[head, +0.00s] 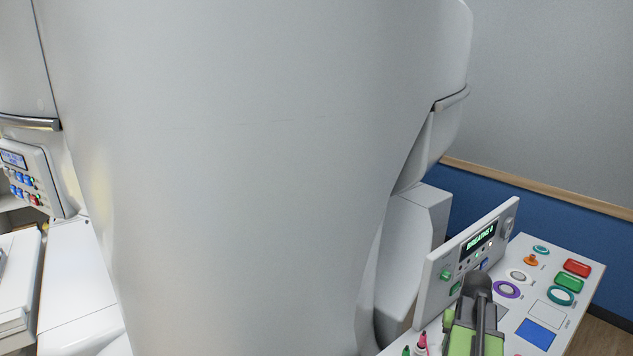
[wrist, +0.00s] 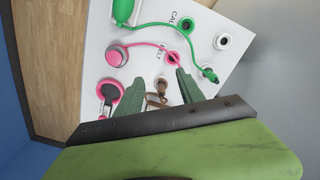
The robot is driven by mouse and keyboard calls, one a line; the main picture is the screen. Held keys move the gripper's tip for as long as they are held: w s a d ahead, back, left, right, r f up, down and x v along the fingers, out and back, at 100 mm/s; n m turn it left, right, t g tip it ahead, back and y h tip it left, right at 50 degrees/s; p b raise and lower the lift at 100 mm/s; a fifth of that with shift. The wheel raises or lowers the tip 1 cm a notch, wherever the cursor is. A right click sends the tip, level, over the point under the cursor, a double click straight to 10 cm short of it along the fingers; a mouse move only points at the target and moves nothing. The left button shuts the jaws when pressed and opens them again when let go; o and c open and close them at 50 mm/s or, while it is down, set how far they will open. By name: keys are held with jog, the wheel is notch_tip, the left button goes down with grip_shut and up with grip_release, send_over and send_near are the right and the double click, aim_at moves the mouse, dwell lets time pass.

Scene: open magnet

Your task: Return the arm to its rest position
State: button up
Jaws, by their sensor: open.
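My gripper (wrist: 160,88) shows in the wrist view with its two dark green fingers spread apart and nothing held between them. It is over a white panel (wrist: 205,62) carrying green and pink cords. A small brown fitting (wrist: 157,97) shows between the fingers; I cannot tell how far below them it is. In the head view my arm (head: 480,300) is at the lower right, in front of the display unit (head: 468,262); its fingertips cannot be made out there.
A large white magnet housing (head: 230,170) fills the middle of the head view. A white console (head: 590,262) with coloured buttons and rings stands at the right, beside my arm. A keypad panel (head: 30,180) is at the far left. Wooden floor (wrist: 50,70) shows beside the panel.

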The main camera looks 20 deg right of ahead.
jog(key=w+a+f+n+b, duration=0.3)
jog(key=w+a, duration=0.4)
jog(key=a, duration=0.5)
jog(key=w+a+f+n+b, duration=0.25)
jog(key=w+a, duration=0.35)
jog(key=a, duration=0.6)
jog(key=a+f+n+b, duration=0.2)
jog(key=a, duration=1.7)
jog(key=shift+f, duration=0.35)
jog(key=shift+s+a, duration=0.1)
